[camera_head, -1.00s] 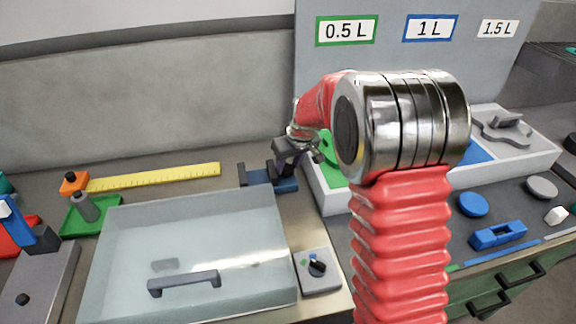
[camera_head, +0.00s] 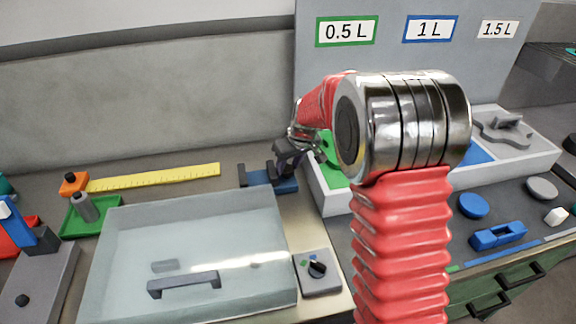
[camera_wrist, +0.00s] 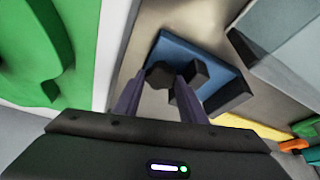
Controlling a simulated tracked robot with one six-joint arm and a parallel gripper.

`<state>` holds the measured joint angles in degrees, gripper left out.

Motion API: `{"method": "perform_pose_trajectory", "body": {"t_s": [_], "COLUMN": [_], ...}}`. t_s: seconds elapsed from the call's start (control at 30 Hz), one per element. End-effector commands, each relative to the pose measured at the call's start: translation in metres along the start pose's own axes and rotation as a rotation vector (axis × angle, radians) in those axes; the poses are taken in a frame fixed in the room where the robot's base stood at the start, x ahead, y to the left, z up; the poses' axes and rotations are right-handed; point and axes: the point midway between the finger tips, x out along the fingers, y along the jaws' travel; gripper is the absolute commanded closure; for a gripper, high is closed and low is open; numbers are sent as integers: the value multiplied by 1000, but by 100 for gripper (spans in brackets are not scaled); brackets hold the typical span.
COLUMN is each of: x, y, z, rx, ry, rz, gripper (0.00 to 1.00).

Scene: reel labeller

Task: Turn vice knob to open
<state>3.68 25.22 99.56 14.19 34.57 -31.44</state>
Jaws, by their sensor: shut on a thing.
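The small blue vice (camera_head: 262,178) with dark jaws stands on the bench behind the clear-lidded box. In the wrist view its blue base (camera_wrist: 190,50) lies ahead of my gripper, with a dark jaw block (camera_wrist: 228,95) at its right. My gripper (camera_wrist: 158,82) is shut on the dark, faceted vice knob (camera_wrist: 160,73), one purple-grey finger on each side. In the head view my gripper (camera_head: 288,168) is at the right end of the vice, and the knob is hard to make out there.
The clear-lidded box (camera_head: 190,215) with a grey handle is in front of the vice. A white-walled tray (camera_head: 334,203) with green and blue sections stands close at the right. A yellow ruler (camera_head: 155,177) lies to the left. A dial box (camera_head: 320,283) sits in front.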

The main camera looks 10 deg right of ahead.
Motion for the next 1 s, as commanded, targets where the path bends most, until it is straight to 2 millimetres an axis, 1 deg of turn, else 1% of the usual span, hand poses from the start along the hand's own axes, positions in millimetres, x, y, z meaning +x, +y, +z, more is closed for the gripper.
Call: {"method": "perform_pose_trajectory", "body": {"t_s": [0.03,0.37,0.4,0.6,0.67,1.0], "x": [0,1,1,1,1,2], "y": [1,2,2,0,0,-3], "z": [7,7,7,7,7,6], "rx": [-7,-6,-6,-7,-7,-7], "ry": [-17,-18,-18,-17,-17,-17], "rz": [-2,-2,-2,-3,-4,-7], "gripper": [85,85,61,47,44,44]}}
